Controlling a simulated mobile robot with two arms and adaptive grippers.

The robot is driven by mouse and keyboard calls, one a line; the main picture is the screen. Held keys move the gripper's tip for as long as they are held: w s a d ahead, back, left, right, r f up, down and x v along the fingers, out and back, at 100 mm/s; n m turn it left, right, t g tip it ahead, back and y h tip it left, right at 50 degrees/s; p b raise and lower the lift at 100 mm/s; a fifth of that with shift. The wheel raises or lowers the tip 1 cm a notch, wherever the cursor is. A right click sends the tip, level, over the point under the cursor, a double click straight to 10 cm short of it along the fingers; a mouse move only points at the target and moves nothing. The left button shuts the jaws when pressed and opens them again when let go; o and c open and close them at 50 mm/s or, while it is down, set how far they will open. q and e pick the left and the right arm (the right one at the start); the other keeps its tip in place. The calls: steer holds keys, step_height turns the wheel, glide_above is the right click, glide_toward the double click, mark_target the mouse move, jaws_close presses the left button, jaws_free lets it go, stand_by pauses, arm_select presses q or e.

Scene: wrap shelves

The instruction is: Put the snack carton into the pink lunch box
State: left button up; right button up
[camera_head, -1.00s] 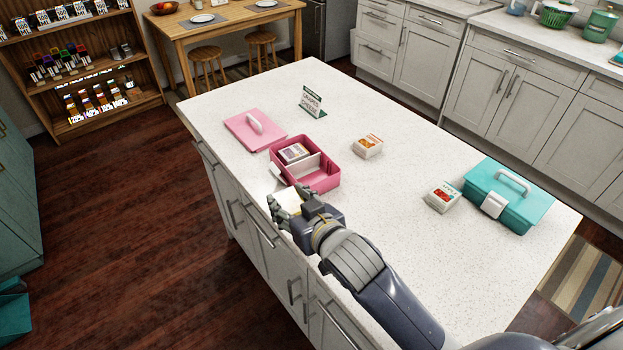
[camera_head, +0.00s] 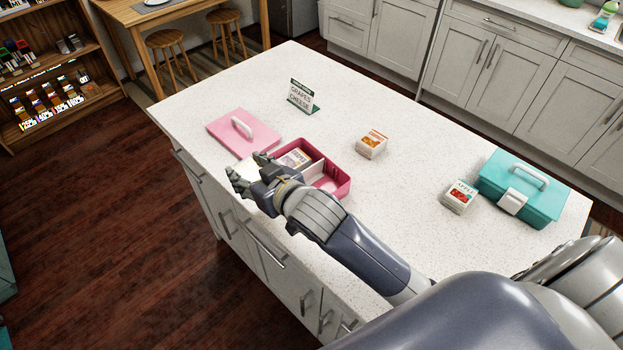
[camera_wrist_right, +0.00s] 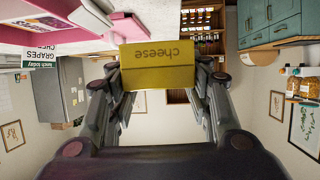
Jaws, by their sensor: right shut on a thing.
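My right gripper (camera_head: 248,172) is shut on a yellow carton marked "cheese" (camera_wrist_right: 160,66). In the head view only a pale bit of this carton shows between the fingers. The gripper holds it over the island's left edge, left of the pink lunch box (camera_head: 345,186) and close to it. The lunch box is open, with a white divider. A small white and purple carton (camera_head: 294,158) is in its left compartment. The right compartment looks empty, though my wrist partly hides the box's near side. My left gripper is not in view.
The pink lid (camera_head: 228,142) lies behind the gripper. A sign reading "grapes, cheese" (camera_head: 301,97) stands at the back. An orange-labelled carton (camera_head: 372,144), a red-labelled carton (camera_head: 459,196) and a closed teal box (camera_head: 530,205) stand to the right. The counter (camera_head: 410,110) between them is clear.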

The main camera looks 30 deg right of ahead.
steer(key=s+d+p, duration=0.1)
steer(key=d, duration=0.4)
steer(key=s+d+f+p, duration=0.1)
steer(key=s+d+p, duration=0.1)
steer(key=d, duration=0.3)
steer(key=s+d+p, duration=0.1)
steer(key=s+d, duration=0.1)
steer(key=d, duration=0.3)
steer(key=shift+f, duration=0.2)
step_height(320, 180, down, 3)
steer(key=shift+r+p, duration=0.1)
steer(key=shift+p, duration=0.4)
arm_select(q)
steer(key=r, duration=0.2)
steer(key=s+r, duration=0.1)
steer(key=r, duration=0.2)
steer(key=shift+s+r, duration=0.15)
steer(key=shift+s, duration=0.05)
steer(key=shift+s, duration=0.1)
arm_select(e)
steer(key=shift+f, duration=0.2)
